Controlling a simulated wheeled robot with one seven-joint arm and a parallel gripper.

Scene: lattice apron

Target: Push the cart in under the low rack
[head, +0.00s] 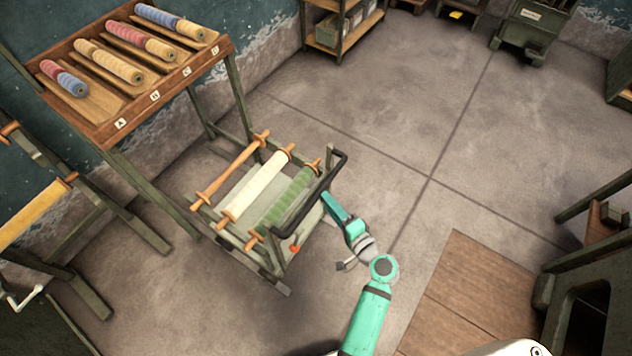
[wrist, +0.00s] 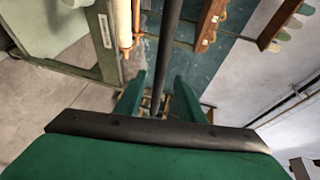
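The cart (head: 268,273) is a low green-grey frame holding several rolls, one bare wood, one cream, one green. It stands in front of the low rack (head: 150,113), a sloped wooden tray on green legs, and its far end is close to the rack's legs. The cart's black handle bar (head: 338,165) is on its right side. My gripper (head: 327,196) is at the handle. In the wrist view my gripper (wrist: 158,88) has its green fingers apart, with the dark handle bar (wrist: 168,45) running between them and gaps showing on both sides. Exact contact is hidden.
Several colored yarn spools (head: 110,62) lie in the rack's tray. Another frame with a yellow roll (head: 38,210) stands at left. A shelf (head: 340,28) is at the back. A wooden floor panel (head: 475,300) lies at right. The floor (head: 400,130) behind the handle is clear.

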